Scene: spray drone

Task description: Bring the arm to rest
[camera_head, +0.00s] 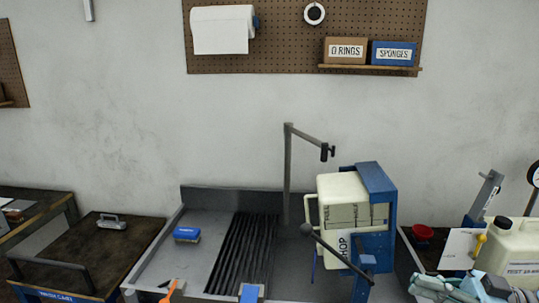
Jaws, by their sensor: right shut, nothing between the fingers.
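My right gripper (478,284) is at the bottom right edge, partly cut off by the frame. Its teal, white and dark parts show in front of the right-hand bench, just left of a cream jug (520,243). Its fingers are shut with nothing between them. Whether it touches the jug I cannot tell. My left gripper is not in view.
A grey sink (215,220) holds a blue brush (187,234). A cream tank in a blue frame (376,178) stands at its right. A red lid (422,232) and a white card (459,248) are near my right gripper. A dark cart (85,245) stands left.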

